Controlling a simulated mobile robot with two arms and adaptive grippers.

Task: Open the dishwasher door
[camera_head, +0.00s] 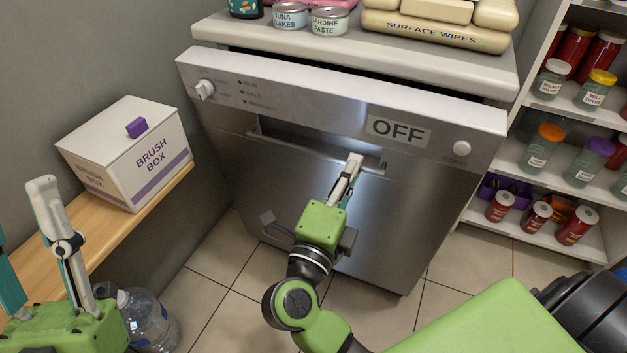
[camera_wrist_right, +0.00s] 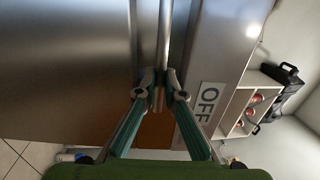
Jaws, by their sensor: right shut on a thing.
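In the right wrist view, the fingers (camera_wrist_right: 161,82) close around the bar (camera_wrist_right: 164,35). My left gripper (camera_head: 32,235) is at the lower left, open and empty, away from the door.
A brush box (camera_head: 150,158) stands on a wooden shelf at left, with a water bottle (camera_head: 150,320) below. Tins (camera_head: 328,20) and wipes packs (camera_head: 435,32) sit on the counter (camera_head: 370,65). A jar shelf (camera_head: 520,185) stands right. Tiled floor before the door is clear.

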